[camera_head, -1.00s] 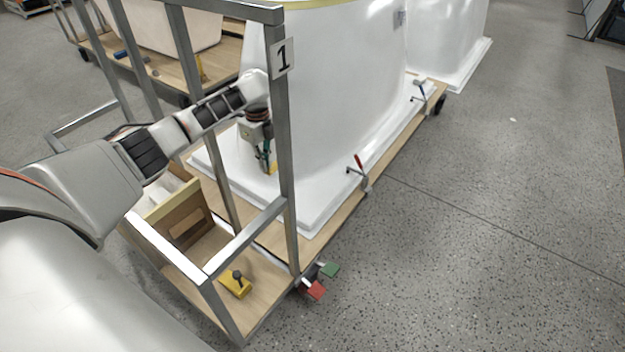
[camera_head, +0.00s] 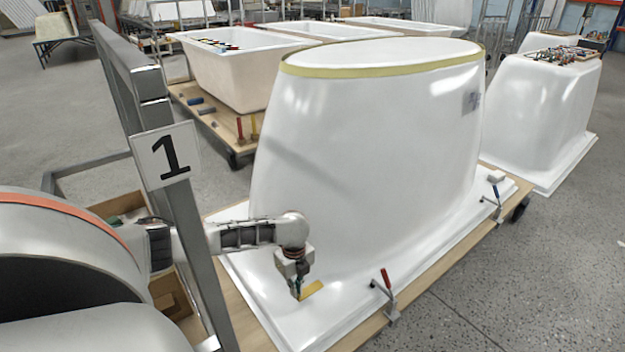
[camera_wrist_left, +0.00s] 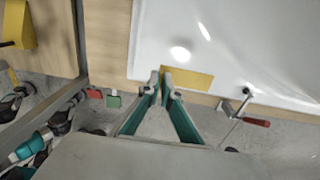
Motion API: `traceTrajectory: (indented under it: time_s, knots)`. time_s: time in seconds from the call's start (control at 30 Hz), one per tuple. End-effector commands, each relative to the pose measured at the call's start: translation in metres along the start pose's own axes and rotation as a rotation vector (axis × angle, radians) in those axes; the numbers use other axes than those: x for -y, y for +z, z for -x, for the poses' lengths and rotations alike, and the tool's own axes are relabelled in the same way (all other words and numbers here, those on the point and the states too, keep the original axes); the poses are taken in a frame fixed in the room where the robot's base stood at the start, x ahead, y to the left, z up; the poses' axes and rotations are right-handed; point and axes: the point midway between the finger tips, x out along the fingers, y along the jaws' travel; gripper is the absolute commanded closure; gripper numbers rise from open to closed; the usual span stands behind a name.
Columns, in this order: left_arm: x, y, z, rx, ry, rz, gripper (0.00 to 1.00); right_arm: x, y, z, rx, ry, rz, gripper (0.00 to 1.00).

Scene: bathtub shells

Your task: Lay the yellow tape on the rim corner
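The white shell stands upside down on a wooden trolley, its wide flat rim (camera_head: 262,303) at the bottom. The yellow tape (camera_head: 312,290) is a short flat strip at the near part of this rim. It also shows in the left wrist view (camera_wrist_left: 190,79), over the white rim near its edge. My left gripper (camera_head: 298,294) points down at the rim. In the left wrist view its fingertips (camera_wrist_left: 161,76) are close together at the tape's left end and look shut on it. Whether the tape fully touches the rim, I cannot tell. My right gripper is not in view.
A metal post with a "1" sign (camera_head: 165,155) stands left of the shell. Another white shell (camera_head: 540,115) is behind right. Grey floor is free at right.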

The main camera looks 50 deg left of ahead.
Motion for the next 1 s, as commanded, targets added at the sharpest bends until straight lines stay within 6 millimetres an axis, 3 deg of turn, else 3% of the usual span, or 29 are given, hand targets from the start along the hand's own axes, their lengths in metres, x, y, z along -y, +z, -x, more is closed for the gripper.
traceTrajectory:
  time_s: [0.03, 0.2, 0.8, 1.0]
  knots:
    - [-0.017, -0.001, -0.027, -0.002, 0.019, -0.001, 1.0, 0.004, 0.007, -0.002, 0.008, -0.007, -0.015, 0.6]
    - [-0.031, -0.002, -0.051, 0.0, 0.004, 0.001, 1.0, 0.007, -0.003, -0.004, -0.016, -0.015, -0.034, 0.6]
    - [-0.031, -0.001, -0.051, 0.0, -0.014, 0.001, 1.0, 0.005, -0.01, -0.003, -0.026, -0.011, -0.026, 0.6]
    - [-0.035, -0.002, -0.074, -0.002, -0.003, 0.0, 1.0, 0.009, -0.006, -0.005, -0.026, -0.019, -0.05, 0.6]
